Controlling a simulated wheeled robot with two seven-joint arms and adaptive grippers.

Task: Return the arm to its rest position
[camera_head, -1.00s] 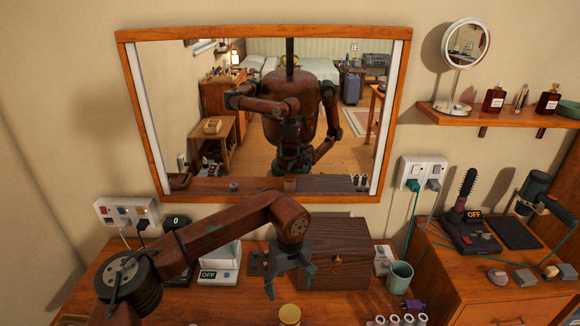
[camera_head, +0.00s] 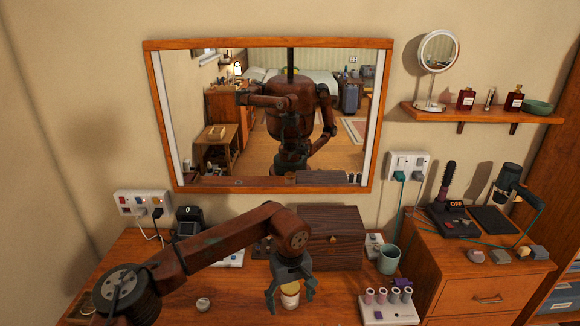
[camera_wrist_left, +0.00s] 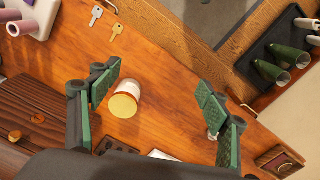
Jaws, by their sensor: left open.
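My left arm (camera_head: 215,240) reaches in from the left over the wooden desk. My left gripper (camera_head: 290,301) is open with its fingers pointing down, and it also shows in the left wrist view (camera_wrist_left: 158,95) with its fingers wide apart and nothing gripped. A white jar with a yellowish lid (camera_head: 290,289) appears between the fingers in the head view, partly hidden by the gripper. In the left wrist view the jar (camera_wrist_left: 125,102) is beyond the fingertips, apart from both. My right gripper is not directly visible.
A dark wooden box (camera_head: 333,240) stands behind the gripper, with a cup (camera_head: 389,262) to its right. A roller set (camera_head: 389,307) is at the front right. A framed mirror (camera_head: 376,120) hangs behind the desk. Two keys (camera_wrist_left: 107,24) lie on the wood.

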